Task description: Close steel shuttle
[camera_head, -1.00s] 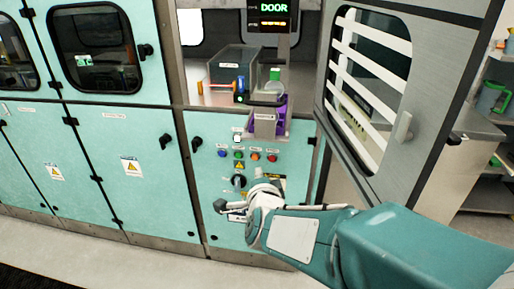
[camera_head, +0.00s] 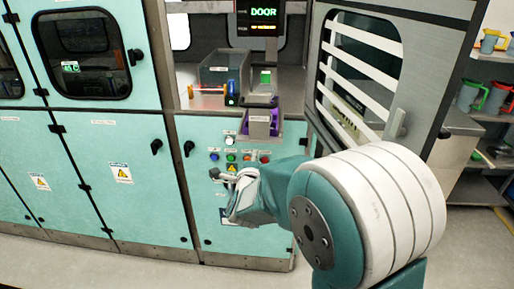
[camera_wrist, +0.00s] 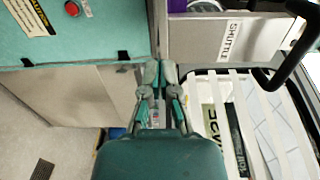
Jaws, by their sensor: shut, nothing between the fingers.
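The steel shuttle (camera_head: 260,128) is a small grey tray with purple inside. It juts out of the teal cabinet front below the chamber opening. In the wrist view the shuttle (camera_wrist: 195,38) shows as a grey panel labelled SHUTTLE at the top right. My gripper (camera_head: 216,174) is below and left of the shuttle in the head view, in front of the cabinet panel. In the wrist view my gripper (camera_wrist: 161,66) has its fingers together and empty, just below the shuttle's panel in the picture. I cannot tell whether they touch it.
A barred grey door (camera_head: 362,80) stands open at the right. Coloured buttons (camera_head: 231,157) sit on the panel near my gripper. A grey bin (camera_head: 221,70) is inside the chamber. Shelves with jugs (camera_head: 480,95) stand far right. The floor in front of the cabinets is clear.

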